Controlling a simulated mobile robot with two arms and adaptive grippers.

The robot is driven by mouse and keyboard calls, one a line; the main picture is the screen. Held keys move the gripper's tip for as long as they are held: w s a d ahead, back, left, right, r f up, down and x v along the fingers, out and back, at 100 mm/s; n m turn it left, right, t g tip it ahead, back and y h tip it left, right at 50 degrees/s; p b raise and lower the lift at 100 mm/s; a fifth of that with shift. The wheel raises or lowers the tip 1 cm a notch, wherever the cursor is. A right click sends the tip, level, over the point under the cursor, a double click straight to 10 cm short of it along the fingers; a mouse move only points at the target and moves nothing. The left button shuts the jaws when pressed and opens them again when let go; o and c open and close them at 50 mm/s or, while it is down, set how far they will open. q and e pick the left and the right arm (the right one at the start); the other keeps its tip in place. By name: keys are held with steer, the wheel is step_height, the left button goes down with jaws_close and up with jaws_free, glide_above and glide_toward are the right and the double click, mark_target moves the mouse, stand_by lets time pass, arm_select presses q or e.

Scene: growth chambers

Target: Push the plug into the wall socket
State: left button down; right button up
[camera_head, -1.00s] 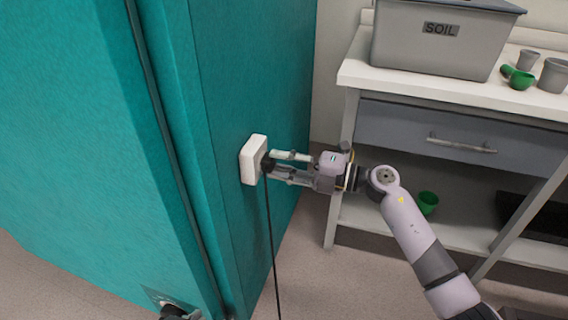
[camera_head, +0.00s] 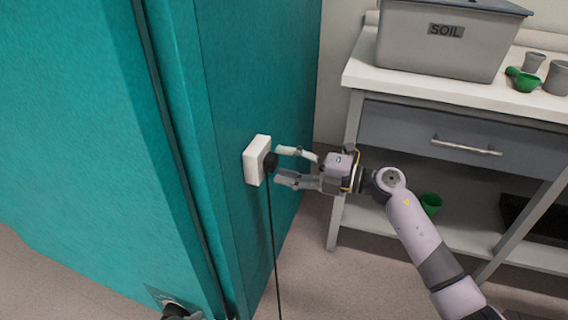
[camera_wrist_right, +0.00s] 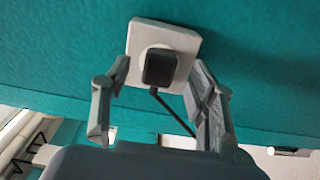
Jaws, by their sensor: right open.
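The white wall socket (camera_head: 253,160) is on the side of the teal chamber in the head view. The black plug (camera_head: 271,162) sits against its face, with its cable hanging straight down. In the right wrist view the plug (camera_wrist_right: 160,67) covers the middle of the socket plate (camera_wrist_right: 188,43); how deep its pins sit is hidden. My right gripper (camera_head: 277,166) is open, its fingers apart and just short of the plug. The right wrist view shows the plug between and beyond the open fingertips, touching neither. A dark piece at the bottom edge may be my left gripper; its jaws do not show.
A workbench (camera_head: 440,96) with a drawer and lower shelf stands at the right. It bears a grey soil bin (camera_head: 440,50), pots and a green scoop (camera_head: 524,81). A green pot (camera_head: 430,203) is on the shelf. The black cable (camera_head: 273,240) hangs before the chamber.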

steer(key=v, duration=1.1)
